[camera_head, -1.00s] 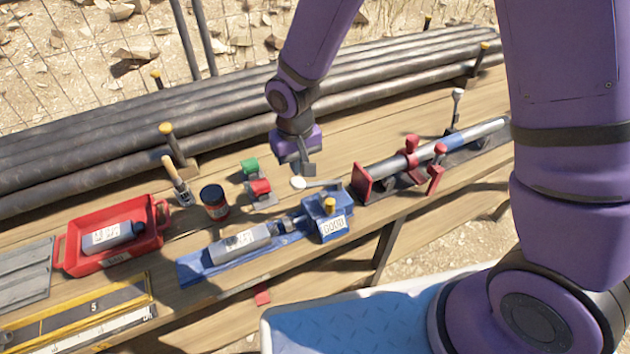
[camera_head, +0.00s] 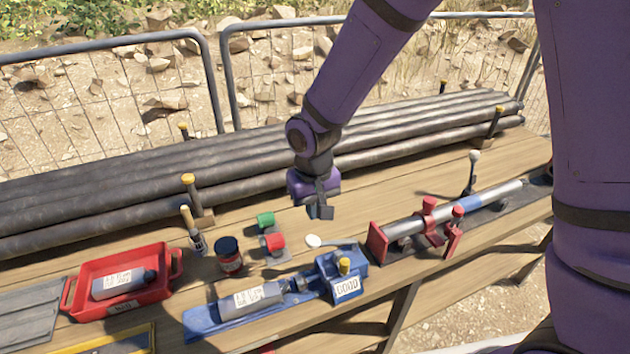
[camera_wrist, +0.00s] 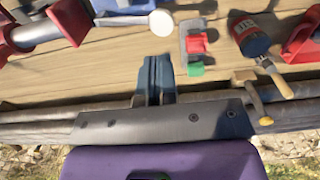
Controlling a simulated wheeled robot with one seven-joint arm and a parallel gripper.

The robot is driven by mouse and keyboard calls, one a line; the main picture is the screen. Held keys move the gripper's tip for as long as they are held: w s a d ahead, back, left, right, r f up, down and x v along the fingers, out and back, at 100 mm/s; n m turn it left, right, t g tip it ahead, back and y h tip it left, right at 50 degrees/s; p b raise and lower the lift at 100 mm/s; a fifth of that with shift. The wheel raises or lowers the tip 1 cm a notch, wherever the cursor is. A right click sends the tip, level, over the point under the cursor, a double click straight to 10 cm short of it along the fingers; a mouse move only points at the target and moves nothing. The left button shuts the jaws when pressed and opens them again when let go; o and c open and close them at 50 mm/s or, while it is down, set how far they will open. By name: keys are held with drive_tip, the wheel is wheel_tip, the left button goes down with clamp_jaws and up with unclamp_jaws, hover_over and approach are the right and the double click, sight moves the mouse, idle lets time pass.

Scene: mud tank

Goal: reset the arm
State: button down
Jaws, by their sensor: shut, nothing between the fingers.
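The fingers appear clear of the bench top and touch nothing that I can see.
A red tray (camera_head: 172,286) lies left. Black pipes (camera_head: 120,205) line the back.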

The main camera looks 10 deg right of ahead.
drive_tip(key=s+d+r+m+t, duration=0.2)
drive_tip(key=s+d+r+t, duration=0.15)
drive_tip(key=d+r, duration=1.3)
drive_tip(key=s+d+r+t, duration=0.1)
drive_tip(key=s+d+r, duration=0.3)
drive_tip(key=s, duration=0.3)
drive_tip(key=s+d+r+m, duration=0.1)
drive_tip(key=s+d+r, duration=0.3)
drive_tip(key=s+r, duration=0.2)
drive_tip(key=shift+s+t, duration=0.35)
drive_tip(key=shift+s, duration=0.65)
